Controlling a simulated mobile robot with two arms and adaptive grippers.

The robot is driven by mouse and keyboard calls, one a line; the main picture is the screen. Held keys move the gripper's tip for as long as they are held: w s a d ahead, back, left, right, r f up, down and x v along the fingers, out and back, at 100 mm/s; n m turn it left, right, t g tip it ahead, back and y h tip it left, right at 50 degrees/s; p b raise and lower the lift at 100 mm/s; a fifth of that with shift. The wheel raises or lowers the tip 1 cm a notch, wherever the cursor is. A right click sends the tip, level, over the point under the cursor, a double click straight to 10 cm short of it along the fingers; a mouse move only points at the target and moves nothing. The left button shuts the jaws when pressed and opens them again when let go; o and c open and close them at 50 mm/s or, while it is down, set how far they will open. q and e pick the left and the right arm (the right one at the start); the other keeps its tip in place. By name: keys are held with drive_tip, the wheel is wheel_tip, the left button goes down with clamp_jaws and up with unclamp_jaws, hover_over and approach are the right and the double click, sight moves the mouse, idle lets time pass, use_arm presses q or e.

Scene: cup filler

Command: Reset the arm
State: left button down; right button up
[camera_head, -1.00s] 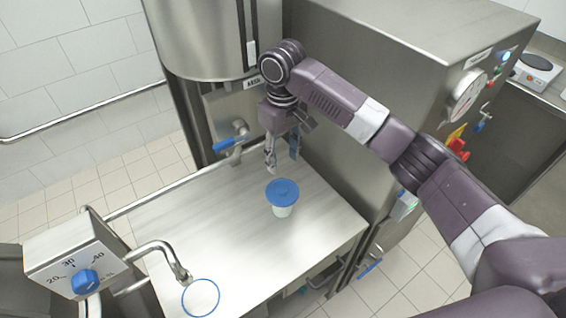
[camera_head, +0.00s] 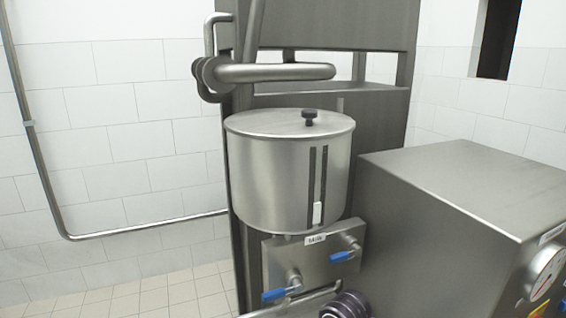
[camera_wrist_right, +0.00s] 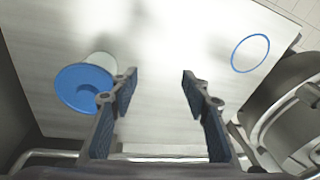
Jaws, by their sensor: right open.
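My right gripper (camera_wrist_right: 158,92) is open and empty in the right wrist view, with its two fingers wide apart above the metal table (camera_wrist_right: 165,130). A white cup with a blue lid (camera_wrist_right: 85,88) is on the table to the left of the left finger. In the head view only a dark joint of my arm shows at the bottom edge, and no gripper is visible there. My left gripper is in neither view.
A steel tank (camera_head: 290,175) labelled Milk stands in the head view, with blue-handled taps (camera_head: 282,293) below it. A large steel cabinet (camera_head: 450,225) is to its right. A blue ring (camera_wrist_right: 250,53) marks the table at the upper right of the wrist view.

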drive_tip(key=shift+m+t+y, duration=0.6)
drive_tip(key=shift+m+t, duration=0.1)
drive_tip(key=shift+m, duration=0.2)
drive_tip(key=s+f, duration=0.1)
drive_tip(key=s, duration=0.2)
drive_tip(key=s+d+f, duration=0.1)
drive_tip(key=s+f, duration=0.1)
drive_tip(key=s, duration=0.1)
drive_tip(key=s+f, duration=0.1)
drive_tip(key=s, duration=0.2)
drive_tip(key=shift+s+d+f, duration=0.2)
drive_tip(key=shift+d+f, duration=0.05)
drive_tip(key=shift+d, duration=0.1)
drive_tip(key=s+d+m+t+h, duration=0.1)
drive_tip(key=s+d+m+h, duration=0.2)
drive_tip(key=s+d, duration=0.95)
wheel_tip(320, 180, down, 28)
drive_tip(key=b, duration=0.3)
drive_tip(key=s+d+f+g+b, duration=0.1)
drive_tip(key=s+f, duration=0.8)
drive_tip(key=s+d+f+g+b, duration=0.1)
drive_tip(key=s+d+f, duration=0.1)
drive_tip(key=s+f, duration=0.7)
drive_tip(key=shift+s+d+f, duration=0.2)
drive_tip(key=shift+d+f, duration=0.1)
drive_tip(key=shift+f, duration=0.5)
